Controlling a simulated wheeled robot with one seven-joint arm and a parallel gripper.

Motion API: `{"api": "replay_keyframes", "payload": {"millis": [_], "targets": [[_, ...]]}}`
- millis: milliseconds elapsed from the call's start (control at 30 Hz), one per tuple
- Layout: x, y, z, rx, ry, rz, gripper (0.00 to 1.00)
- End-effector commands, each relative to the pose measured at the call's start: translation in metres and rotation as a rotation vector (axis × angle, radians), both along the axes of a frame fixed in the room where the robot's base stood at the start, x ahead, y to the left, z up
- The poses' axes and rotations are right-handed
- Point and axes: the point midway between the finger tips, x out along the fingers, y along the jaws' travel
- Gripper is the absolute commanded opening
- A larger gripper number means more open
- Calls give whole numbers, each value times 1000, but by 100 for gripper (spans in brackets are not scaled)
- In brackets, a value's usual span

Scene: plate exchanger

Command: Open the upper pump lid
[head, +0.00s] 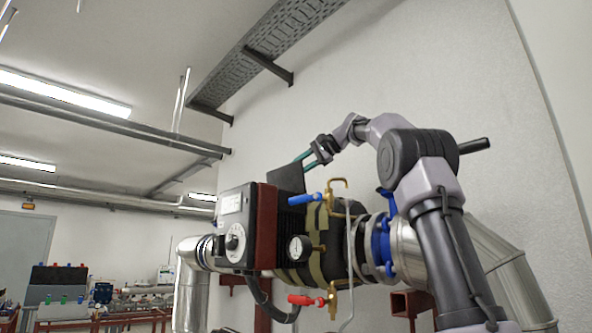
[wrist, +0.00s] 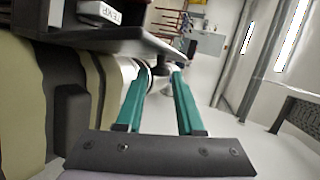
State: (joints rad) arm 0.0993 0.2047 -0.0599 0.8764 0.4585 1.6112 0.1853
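The pump (head: 262,225) has a black and dark red control box with a white dial, mounted on a horizontal pipe. A dark flat panel, apparently the upper lid (head: 289,178), stands tilted at the top behind the box, its upper edge rising to the right. My gripper (head: 306,162) is at that upper edge, reaching down-left from above. In the wrist view, the teal fingers of my gripper (wrist: 162,72) are apart. The dark panel (wrist: 130,38) passes beside the left fingertip; I cannot tell whether they touch. Nothing shows gripped between the fingers.
A blue-handled valve (head: 305,199), a gauge (head: 296,248) and a red-handled valve (head: 306,300) stick out at the pump's front. A white wall (head: 420,70) stands behind. A cable tray (head: 285,35) hangs above. Free room lies above the pump.

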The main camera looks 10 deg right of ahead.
Motion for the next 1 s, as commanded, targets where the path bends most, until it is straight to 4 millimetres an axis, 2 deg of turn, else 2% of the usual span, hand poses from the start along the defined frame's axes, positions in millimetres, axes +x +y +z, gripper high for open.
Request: {"api": "replay_keyframes", "payload": {"millis": [333,467,800,1000], "targets": [[0,0,0,0,0,0,60],[-5,-6,4,-1,-1,-1,60],[-42,-52,30,-1,-2,-5,60],[-58,-71,41,-1,0,-3,60]]}}
